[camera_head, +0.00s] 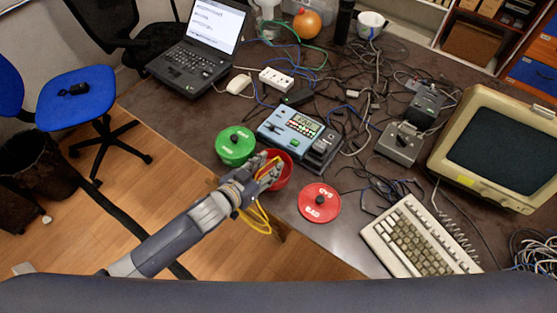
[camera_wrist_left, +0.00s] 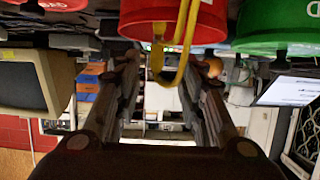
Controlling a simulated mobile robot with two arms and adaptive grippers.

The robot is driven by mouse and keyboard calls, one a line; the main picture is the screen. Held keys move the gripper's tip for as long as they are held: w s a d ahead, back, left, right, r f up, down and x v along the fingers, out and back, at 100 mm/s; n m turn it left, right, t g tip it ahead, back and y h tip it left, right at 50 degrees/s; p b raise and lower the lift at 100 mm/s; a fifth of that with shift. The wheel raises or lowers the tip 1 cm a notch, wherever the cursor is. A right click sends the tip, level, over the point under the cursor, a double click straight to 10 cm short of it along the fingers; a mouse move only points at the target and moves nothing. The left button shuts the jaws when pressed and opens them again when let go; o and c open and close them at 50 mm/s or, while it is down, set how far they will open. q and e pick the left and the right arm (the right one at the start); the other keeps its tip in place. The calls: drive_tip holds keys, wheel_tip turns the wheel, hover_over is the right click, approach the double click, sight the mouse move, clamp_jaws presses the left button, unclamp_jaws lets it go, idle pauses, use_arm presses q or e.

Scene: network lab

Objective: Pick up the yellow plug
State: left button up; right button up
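A yellow cable (camera_head: 258,215) hangs in a loop near the table's front edge, beside and below my left gripper. In the left wrist view, the yellow cable (camera_wrist_left: 182,45) passes in front of the red bowl and between the fingers. I cannot make out the plug itself. My left gripper (camera_head: 269,168) is at the near side of the red bowl (camera_head: 285,176) and partly covers it. In the left wrist view, its fingers (camera_wrist_left: 165,68) stand apart, with no clear grip on the cable. My right gripper is out of view.
A green lidded container (camera_head: 235,146) stands left of the bowl, and a blue tester (camera_head: 291,130) behind it. A red lid (camera_head: 319,203) lies to the right. A keyboard (camera_head: 418,240), monitor (camera_head: 500,145), laptop (camera_head: 201,47) and many cables crowd the table.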

sight(277, 162)
use_arm(q)
drive_tip(key=shift+w+d+f, duration=0.1)
drive_tip(key=shift+w+d, duration=0.2)
drive_tip(key=shift+d, duration=0.05)
drive_tip(key=shift+p+x, duration=0.55)
drive_tip(key=shift+x, duration=1.7)
drive_tip(key=shift+s, duration=0.15)
clamp_jaws()
